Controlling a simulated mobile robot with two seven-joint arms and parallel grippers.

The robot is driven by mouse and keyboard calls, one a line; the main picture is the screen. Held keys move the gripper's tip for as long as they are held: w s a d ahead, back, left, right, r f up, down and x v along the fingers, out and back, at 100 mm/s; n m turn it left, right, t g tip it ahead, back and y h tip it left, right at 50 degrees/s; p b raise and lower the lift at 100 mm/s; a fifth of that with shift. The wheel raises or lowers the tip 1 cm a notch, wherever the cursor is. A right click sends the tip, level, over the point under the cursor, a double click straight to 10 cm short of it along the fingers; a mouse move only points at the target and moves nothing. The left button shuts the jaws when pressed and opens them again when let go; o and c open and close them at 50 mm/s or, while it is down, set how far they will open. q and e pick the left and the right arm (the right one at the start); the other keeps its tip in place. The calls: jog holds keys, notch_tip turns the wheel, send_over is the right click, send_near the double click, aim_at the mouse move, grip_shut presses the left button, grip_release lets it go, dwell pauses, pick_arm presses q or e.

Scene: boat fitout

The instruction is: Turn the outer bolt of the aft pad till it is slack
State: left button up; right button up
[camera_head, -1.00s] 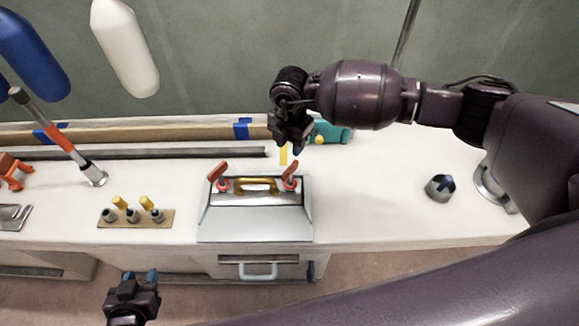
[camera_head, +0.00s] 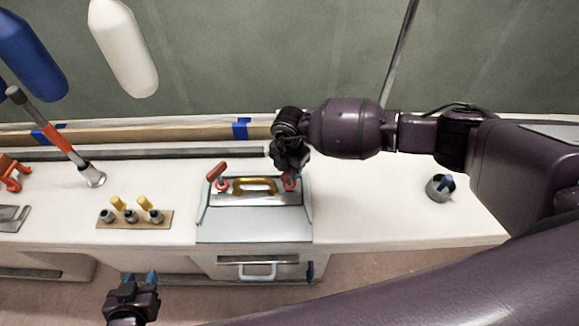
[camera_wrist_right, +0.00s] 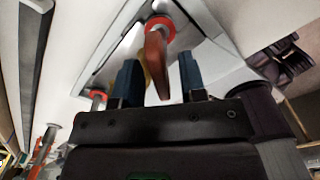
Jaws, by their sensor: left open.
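A grey box-like unit (camera_head: 255,228) on the white bench carries a gold handle (camera_head: 256,185) between two red levers. The left red lever (camera_head: 217,174) is clear of both grippers. My right gripper (camera_head: 290,160) is over the right red lever (camera_head: 290,184) and partly hides it. In the right wrist view its blue fingertips (camera_wrist_right: 159,78) are apart, with the red lever (camera_wrist_right: 156,58) between them; contact cannot be told. My left gripper (camera_head: 138,281) is open and empty, low in front of the bench. I cannot tell which part is the aft pad.
A wooden board (camera_head: 133,219) with several grey and yellow fittings lies left of the unit. A grey cup (camera_head: 440,188) with a blue item stands at right. An orange-banded post (camera_head: 72,150) leans at left. Bare bench lies between unit and cup.

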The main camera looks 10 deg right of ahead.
grip_shut()
jog(key=shift+n, duration=0.3)
jog(key=n, duration=0.3)
jog(key=shift+n, duration=0.4)
jog(key=shift+s+n, duration=0.15)
jog(key=shift+n, duration=0.85)
jog(key=shift+f, duration=0.1)
grip_release()
